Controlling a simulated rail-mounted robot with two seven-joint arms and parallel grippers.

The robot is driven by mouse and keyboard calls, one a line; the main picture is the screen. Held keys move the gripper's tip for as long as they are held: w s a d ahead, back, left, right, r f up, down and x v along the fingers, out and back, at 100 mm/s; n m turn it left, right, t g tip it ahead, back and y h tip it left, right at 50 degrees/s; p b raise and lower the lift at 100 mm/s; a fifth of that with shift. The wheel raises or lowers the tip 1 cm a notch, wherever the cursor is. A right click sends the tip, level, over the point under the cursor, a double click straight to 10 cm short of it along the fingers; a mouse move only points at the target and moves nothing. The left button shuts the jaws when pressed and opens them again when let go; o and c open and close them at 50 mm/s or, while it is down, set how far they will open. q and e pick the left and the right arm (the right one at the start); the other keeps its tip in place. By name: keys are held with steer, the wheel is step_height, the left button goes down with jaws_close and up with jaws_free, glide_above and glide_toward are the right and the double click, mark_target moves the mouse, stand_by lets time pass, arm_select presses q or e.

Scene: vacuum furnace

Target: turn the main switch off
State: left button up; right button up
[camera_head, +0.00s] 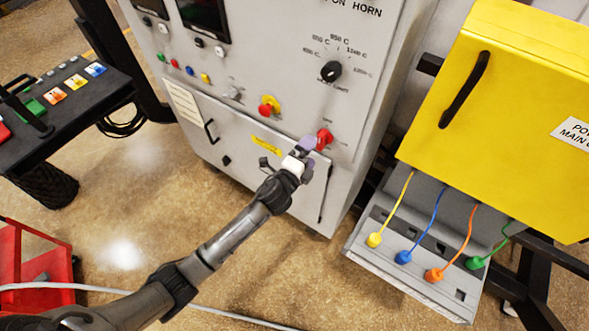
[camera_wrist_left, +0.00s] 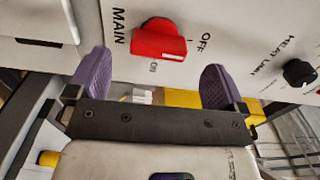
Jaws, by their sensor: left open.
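My left gripper (camera_head: 307,146) is right beside the knob in the head view. In the wrist view its two purple fingers (camera_wrist_left: 155,82) are spread apart and empty, with the knob ahead of the gap. My right gripper does not show.
A black temperature dial (camera_head: 331,71) is above the switch; a red-and-yellow emergency button (camera_head: 267,106) is to its left. A yellow box (camera_head: 500,120) with coloured cables stands at right. A black button console (camera_head: 70,100) is at left, a red frame (camera_head: 35,265) below it.

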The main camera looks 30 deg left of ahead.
arm_select(q)
steer(key=s, duration=0.8)
steer(key=shift+a, duration=0.4)
steer(key=shift+w, duration=0.1)
steer(key=s+a+f+n+g+y, duration=0.1)
steer(key=a+f+n+g+y, duration=0.25)
steer(key=n, duration=0.45)
steer(key=s+d+f+n+g+h, duration=0.1)
steer(key=s+f+n+g, duration=0.2)
steer(key=s, duration=0.7)
steer(key=s+d+f+n+g, duration=0.1)
steer(key=s+n+g, duration=0.25)
steer(key=s, duration=0.65)
steer(key=s+d+f+n+g+h, duration=0.15)
steer(key=s+g, duration=0.25)
steer(key=s, duration=0.5)
step_height(320, 180, up, 15)
steer(key=s+p, duration=0.1)
steer(key=p, duration=1.4)
steer(key=shift+a+r+n+p, duration=0.15)
steer(key=shift+a+n+p, duration=0.05)
steer(key=shift+n+p, duration=0.2)
